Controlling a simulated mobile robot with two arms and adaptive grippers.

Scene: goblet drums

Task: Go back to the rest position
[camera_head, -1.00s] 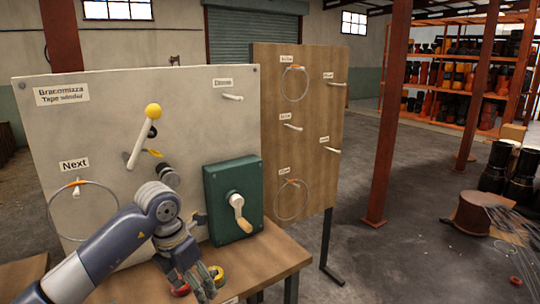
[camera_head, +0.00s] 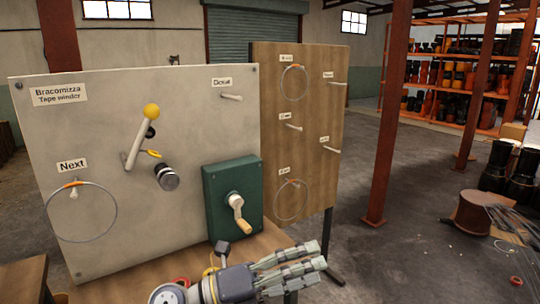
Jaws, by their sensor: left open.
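My left gripper (camera_head: 316,255) is at the bottom middle in the head view, its fingers pointing right. It is open, with nothing seen between its fingers. It is in front of the wooden table (camera_head: 130,285) and near its right end. My right gripper is not in view.
A pale tape winder board (camera_head: 100,130) stands behind the table, with a yellow-knobbed lever, a wire ring and a green crank box (camera_head: 220,185). A brown board (camera_head: 258,70) with pegs stands behind it. A rust-coloured post (camera_head: 390,120) is right; floor between is clear.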

